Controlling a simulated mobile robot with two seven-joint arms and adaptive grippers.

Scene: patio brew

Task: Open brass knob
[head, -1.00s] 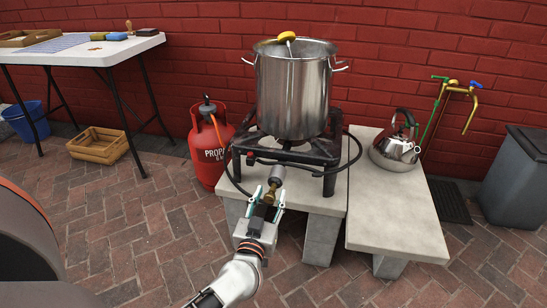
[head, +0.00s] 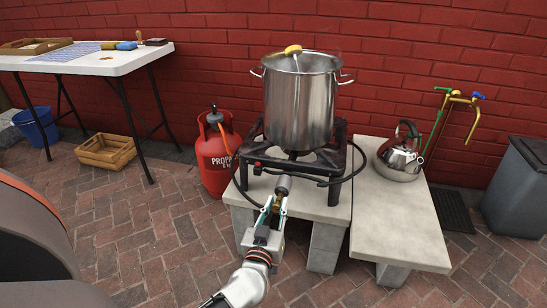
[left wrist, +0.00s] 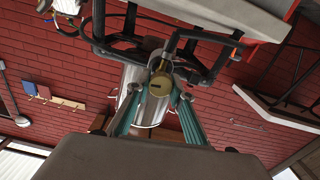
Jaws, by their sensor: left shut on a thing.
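The brass knob (head: 277,202) is at the front of the black burner stand (head: 345,160), below a grey cylindrical part (head: 283,184). My left gripper (head: 276,208) reaches it from the front, its teal-edged fingers on either side. The gripper is shut on the knob, which the fingers partly hide in the head view. In the left wrist view the knob's round brass face (left wrist: 160,86) shows with a dark slot, between and just beyond the teal fingertips. That view is upside down. My right gripper is not in view.
A large steel pot (head: 299,105) stands on the burner. A red propane cylinder (head: 214,160) is to the left, its hose running to the burner. A kettle (head: 399,160) is on the lower concrete slab (head: 400,220) at right.

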